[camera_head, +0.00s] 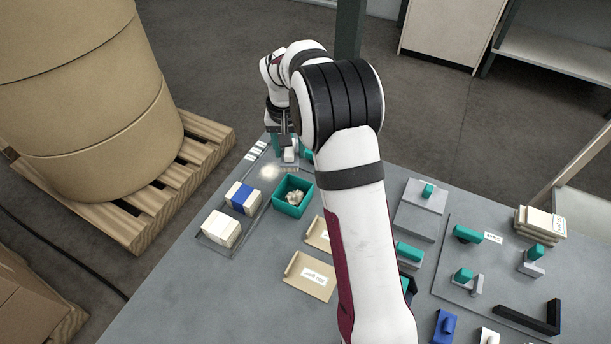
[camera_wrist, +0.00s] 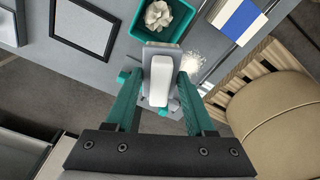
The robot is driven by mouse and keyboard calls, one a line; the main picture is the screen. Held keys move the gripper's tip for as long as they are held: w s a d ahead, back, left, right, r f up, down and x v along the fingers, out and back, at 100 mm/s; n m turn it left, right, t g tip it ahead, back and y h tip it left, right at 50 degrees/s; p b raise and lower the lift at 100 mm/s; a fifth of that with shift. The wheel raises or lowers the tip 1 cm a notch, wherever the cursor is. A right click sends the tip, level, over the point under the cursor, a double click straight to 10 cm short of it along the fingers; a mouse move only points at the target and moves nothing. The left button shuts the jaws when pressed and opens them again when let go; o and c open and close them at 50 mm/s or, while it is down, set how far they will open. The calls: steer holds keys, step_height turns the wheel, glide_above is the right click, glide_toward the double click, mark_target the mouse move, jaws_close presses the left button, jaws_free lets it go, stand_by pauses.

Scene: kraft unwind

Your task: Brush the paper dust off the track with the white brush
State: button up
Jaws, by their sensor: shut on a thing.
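The white brush (camera_wrist: 160,80) is between the teal fingertips of my gripper (camera_wrist: 160,88) in the wrist view. The gripper is shut on it. The brush's white top lies over a grey piece (camera_wrist: 165,50); whether that is the brush's body or part of the track, I cannot tell. In the head view the brush (camera_head: 289,156) shows below my gripper (camera_head: 290,150), near the table's far edge. A pale patch of paper dust (camera_head: 269,172) lies beside it on the grey surface, also in the wrist view (camera_wrist: 194,62). The brush's underside is hidden.
A teal bin (camera_head: 292,197) with crumpled paper stands close to the brush. A blue-and-white block (camera_head: 243,198) and a pale block (camera_head: 221,228) are on a tray to its left. A pallet (camera_head: 190,170) with a large kraft roll (camera_head: 90,110) stands beyond the table's left edge.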

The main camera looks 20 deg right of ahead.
steer(key=w+a+f+n, duration=0.2)
steer(key=w+f+n, duration=0.15)
steer(key=w, duration=0.65)
steer(key=shift+n+y, duration=0.3)
steer(key=shift+n, duration=0.05)
steer(key=shift+s+f, duration=0.15)
steer(key=shift+f, duration=2.9)
steer(key=shift+s+a+f, duration=0.35)
steer(key=shift+a+f, duration=0.1)
steer(key=shift+f, duration=0.2)
steer(key=shift+c, duration=0.6)
steer(key=shift+s+a, duration=2.2)
steer(key=shift+s, duration=0.05)
steer(key=shift+w+d, duration=2.45)
steer(key=shift+d, duration=0.05)
steer(key=shift+w+d, duration=0.1)
steer(key=shift+d, duration=0.15)
steer(key=shift+s, duration=0.3)
steer(key=shift+s+a, duration=2.4)
steer(key=shift+a, duration=0.05)
steer(key=shift+w+d, duration=2.45)
steer(key=shift+w+d+r, duration=0.1)
steer(key=shift+r, duration=0.05)
step_height(320, 180, up, 8)
